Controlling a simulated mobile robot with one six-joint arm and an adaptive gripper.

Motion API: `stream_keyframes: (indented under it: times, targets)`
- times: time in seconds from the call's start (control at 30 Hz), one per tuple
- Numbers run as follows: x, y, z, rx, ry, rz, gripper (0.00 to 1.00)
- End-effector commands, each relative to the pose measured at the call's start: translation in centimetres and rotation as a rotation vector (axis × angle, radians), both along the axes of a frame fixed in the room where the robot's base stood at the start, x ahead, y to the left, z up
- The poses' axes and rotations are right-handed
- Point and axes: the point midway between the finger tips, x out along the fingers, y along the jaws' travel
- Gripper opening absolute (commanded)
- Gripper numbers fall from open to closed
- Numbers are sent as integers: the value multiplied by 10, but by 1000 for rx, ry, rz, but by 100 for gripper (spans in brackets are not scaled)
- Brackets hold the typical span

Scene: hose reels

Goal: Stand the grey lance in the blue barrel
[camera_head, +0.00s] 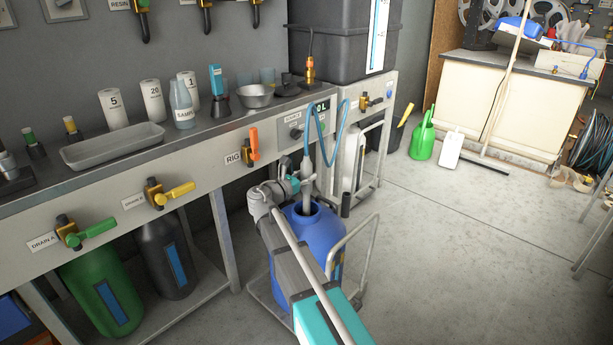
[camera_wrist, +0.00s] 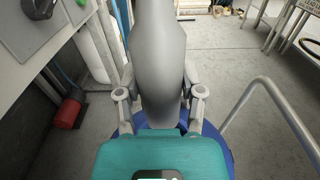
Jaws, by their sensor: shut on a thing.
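The grey lance (camera_head: 308,168) stands roughly upright, with a blue hose (camera_head: 323,135) looping from its top. My gripper (camera_head: 301,184) is shut on the lance. In the wrist view, the lance (camera_wrist: 158,50) fills the space between the two fingers of my gripper (camera_wrist: 158,85). The blue barrel (camera_head: 325,245) stands below, with its round mouth open at the top. The lance's lower part reaches down into the mouth in the head view. Its lower end is hidden. The barrel (camera_wrist: 218,145) also shows behind my gripper in the wrist view, mostly covered.
The barrel stands on a trolley with a grey tube handle (camera_head: 372,232) at its right. The metal bench (camera_head: 215,140) and its valves are close at the left. A green can (camera_head: 423,137) and a white can (camera_head: 449,150) stand farther back. The floor (camera_head: 450,260) at right is mostly clear.

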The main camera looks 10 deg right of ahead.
Motion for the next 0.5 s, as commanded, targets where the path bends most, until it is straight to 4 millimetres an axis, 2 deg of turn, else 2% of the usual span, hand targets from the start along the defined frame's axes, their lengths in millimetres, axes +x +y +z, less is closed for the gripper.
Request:
stream_keyframes:
  times: [0.2,0.5]
  targets:
    - [0,0,-11,-1,-1,0,0]
    - [0,0,-13,-1,-1,0,0]
